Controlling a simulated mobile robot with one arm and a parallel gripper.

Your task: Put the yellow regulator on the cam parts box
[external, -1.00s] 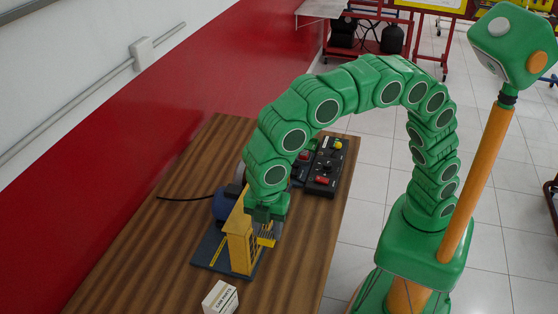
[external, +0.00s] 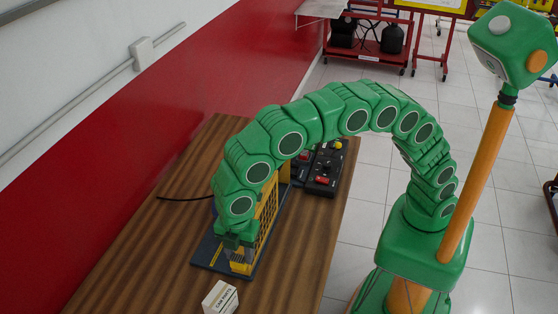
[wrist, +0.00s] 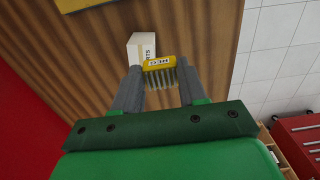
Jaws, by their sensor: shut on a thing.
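The yellow regulator (wrist: 160,63), marked REG and with a row of grey fins, is between the fingertips of my gripper (wrist: 159,72), which is shut on it. In the external view my gripper (external: 238,250) points down in front of the yellow guard, with the regulator (external: 241,267) low beneath it. The cam parts box (external: 220,299) is a small white box on the table, nearer the camera than my gripper. In the wrist view the box (wrist: 141,43) shows just beyond the regulator, which hides part of it.
The engine trainer with its yellow mesh guard (external: 268,213) stands on a dark base plate (external: 208,252), partly hidden by my arm. Black control boxes (external: 325,170) sit farther back on the wooden table (external: 150,245). A red wall runs along the left. The table around the white box is clear.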

